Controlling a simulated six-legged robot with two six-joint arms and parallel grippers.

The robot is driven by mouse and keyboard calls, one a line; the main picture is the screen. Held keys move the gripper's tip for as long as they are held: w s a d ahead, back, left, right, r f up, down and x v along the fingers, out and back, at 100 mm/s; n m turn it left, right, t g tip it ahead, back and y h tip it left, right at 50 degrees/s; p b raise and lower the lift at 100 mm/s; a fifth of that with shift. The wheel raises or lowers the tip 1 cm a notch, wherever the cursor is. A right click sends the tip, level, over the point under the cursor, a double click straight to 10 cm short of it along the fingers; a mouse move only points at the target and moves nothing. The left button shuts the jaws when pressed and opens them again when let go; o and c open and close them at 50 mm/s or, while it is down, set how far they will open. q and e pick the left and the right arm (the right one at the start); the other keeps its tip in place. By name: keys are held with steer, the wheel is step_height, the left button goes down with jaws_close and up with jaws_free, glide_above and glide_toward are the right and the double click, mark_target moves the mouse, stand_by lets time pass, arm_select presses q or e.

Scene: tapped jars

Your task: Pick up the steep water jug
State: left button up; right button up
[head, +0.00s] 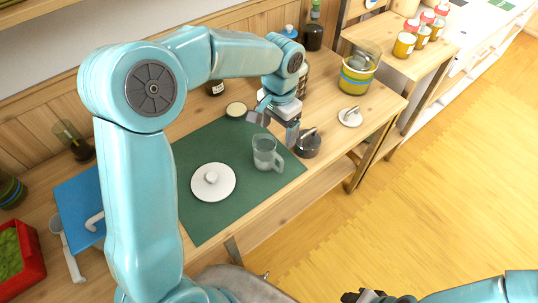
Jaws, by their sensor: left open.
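A grey, see-through jug (263,150) stands upright on the dark green mat (225,222), near the mat's right side. Its handle is at its lower right. My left gripper (276,129) is open, with its fingers pointing down just above and behind the jug. I see nothing between its fingers, and it seems apart from the jug. My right gripper (364,297) shows only in part at the bottom edge, away from the table, and its jaws cannot be made out.
A small pale-topped jar (236,110) is behind.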

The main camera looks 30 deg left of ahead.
arm_select(q)
glide_above(277, 155)
step_height(277, 155, down, 6)
steer(key=shift+w+r, duration=0.15)
steer(key=shift+r, duration=0.05)
steer(key=shift+s+f, duration=0.25)
steer(key=shift+f, duration=0.2)
step_height(277, 155, down, 5)
steer(key=shift+w+f+p, duration=0.1)
steer(key=shift+w+p, duration=0.05)
steer(key=shift+p, duration=0.7)
steer(key=shift+d, duration=0.1)
steer(key=c, duration=0.9)
jaws_close()
